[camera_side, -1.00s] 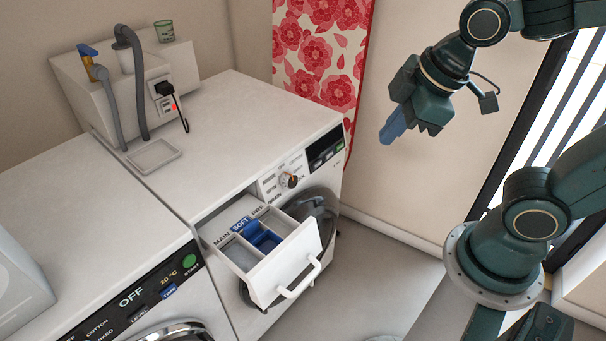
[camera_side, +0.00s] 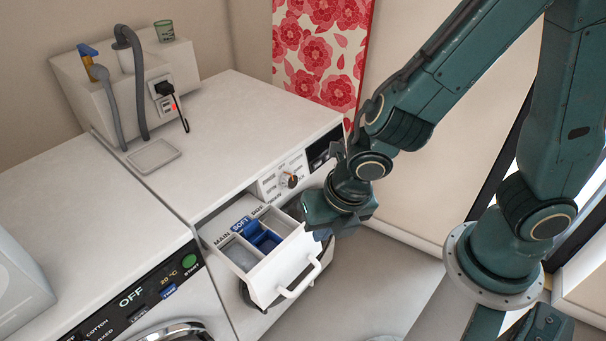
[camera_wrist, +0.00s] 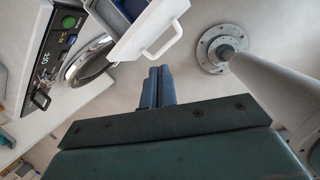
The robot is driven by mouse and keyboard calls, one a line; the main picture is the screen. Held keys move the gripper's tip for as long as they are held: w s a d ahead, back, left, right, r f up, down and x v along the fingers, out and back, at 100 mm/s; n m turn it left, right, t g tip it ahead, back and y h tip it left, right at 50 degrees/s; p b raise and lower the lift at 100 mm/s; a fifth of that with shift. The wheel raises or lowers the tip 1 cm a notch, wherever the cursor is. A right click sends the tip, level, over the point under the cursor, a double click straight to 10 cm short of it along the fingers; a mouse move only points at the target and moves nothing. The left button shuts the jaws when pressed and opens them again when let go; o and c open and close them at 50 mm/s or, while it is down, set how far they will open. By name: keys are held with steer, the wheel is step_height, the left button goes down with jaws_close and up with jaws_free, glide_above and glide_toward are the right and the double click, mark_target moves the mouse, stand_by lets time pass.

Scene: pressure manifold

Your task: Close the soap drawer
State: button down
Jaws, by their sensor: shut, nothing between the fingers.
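The soap drawer (camera_side: 285,262) is pulled out from the front of the right-hand washing machine (camera_side: 255,120). Its compartments show, one with a blue insert (camera_side: 262,237), and a white bar handle (camera_side: 298,284) is on its front. In the wrist view the drawer front (camera_wrist: 150,18) and handle (camera_wrist: 168,45) are just beyond my fingertips. My gripper (camera_wrist: 159,72) is shut and empty, its two blue fingers together. In the side view my gripper (camera_side: 335,207) is at the drawer's right front corner; its fingertips are hidden there, and I cannot tell if they touch.
A second machine (camera_side: 140,295) with a lit panel stands to the left. A dial (camera_side: 289,181) is above and right of the drawer. A caddy with hoses (camera_side: 130,90) and a small tray (camera_side: 154,155) are on top. Open floor lies in front of the drawer.

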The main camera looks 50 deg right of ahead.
mark_target(233, 230)
steer(key=a+f+n, duration=0.1)
steer(key=n, duration=0.1)
steer(key=s+f+n, duration=0.1)
steer(key=f+n, duration=0.1)
steer(key=a+f+n, duration=0.1)
steer(key=n, duration=0.1)
steer(key=shift+s+a+f, duration=0.35)
steer(key=shift+f, duration=0.05)
steer(key=shift+f, duration=0.2)
steer(key=shift+x, duration=4.5)
steer(key=shift+w+d+f, duration=0.1)
steer(key=shift+w+f, duration=0.15)
steer(key=shift+w, duration=0.4)
steer(key=shift+w+a+f, duration=0.1)
steer(key=shift+w+f, duration=0.2)
steer(key=shift+w, duration=0.35)
steer(key=shift+w+d+f, duration=0.1)
steer(key=shift+w+f, duration=0.15)
steer(key=shift+w, duration=0.45)
steer(key=w, duration=1.9)
steer(key=shift+w, duration=0.35)
steer(key=shift+s, duration=0.25)
